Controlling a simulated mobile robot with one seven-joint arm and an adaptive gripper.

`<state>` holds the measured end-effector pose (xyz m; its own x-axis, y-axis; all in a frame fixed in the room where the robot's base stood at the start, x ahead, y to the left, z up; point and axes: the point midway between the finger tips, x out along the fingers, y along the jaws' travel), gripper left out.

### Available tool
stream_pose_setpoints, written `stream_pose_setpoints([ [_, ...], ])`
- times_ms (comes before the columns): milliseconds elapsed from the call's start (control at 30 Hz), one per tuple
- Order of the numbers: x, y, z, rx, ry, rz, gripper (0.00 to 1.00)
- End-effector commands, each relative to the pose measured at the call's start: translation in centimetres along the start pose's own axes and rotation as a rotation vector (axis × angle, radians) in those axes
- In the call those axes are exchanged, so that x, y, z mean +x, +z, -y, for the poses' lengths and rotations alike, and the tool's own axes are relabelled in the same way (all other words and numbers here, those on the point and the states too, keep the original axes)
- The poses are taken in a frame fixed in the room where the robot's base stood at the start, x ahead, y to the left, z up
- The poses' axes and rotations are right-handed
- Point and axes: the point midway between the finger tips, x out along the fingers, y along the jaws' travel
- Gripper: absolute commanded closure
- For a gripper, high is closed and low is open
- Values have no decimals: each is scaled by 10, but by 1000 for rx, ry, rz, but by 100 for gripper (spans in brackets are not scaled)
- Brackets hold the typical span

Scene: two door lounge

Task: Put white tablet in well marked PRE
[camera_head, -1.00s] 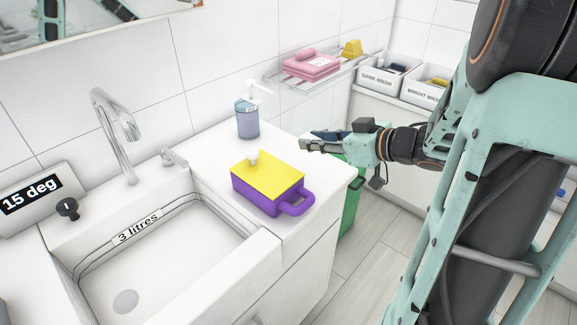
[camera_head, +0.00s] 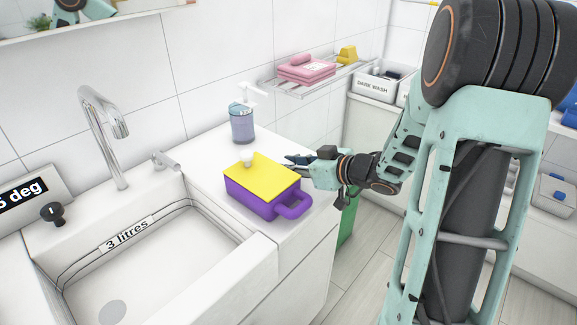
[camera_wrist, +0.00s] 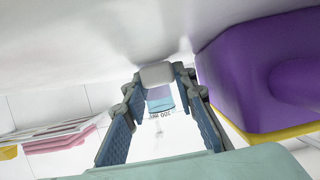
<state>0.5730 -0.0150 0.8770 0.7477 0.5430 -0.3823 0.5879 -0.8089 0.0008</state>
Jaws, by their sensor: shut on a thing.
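My gripper (camera_wrist: 156,90) is shut on the white tablet (camera_wrist: 155,73), a pale rounded block between the fingertips in the wrist view. In the head view my gripper (camera_head: 291,160) is at the right rear of the purple box with its yellow lid, close to the lid's edge; the tablet cannot be made out there. The purple box (camera_head: 250,200) stands on the white counter, with its purple handle toward the front right and a white knob on the yellow lid (camera_head: 262,171). The purple box (camera_wrist: 240,70) fills the right of the wrist view. No well marked PRE shows.
A soap dispenser (camera_head: 242,125) stands behind the box by the wall. The basin (camera_head: 160,265) and tap (camera_head: 105,135) lie to the left. A wire rack (camera_head: 325,75) with folded pink cloths is on the wall. The counter's right edge is close under my gripper.

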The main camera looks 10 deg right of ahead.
Motion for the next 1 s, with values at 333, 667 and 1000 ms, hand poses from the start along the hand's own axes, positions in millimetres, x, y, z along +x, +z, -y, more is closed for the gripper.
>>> stream_pose_setpoints([
  [333,1,3,0,1,0,0,67],
  [667,-8,-2,-1,0,3,1,67],
  [1000,-79,-3,-2,1,6,1,67],
])
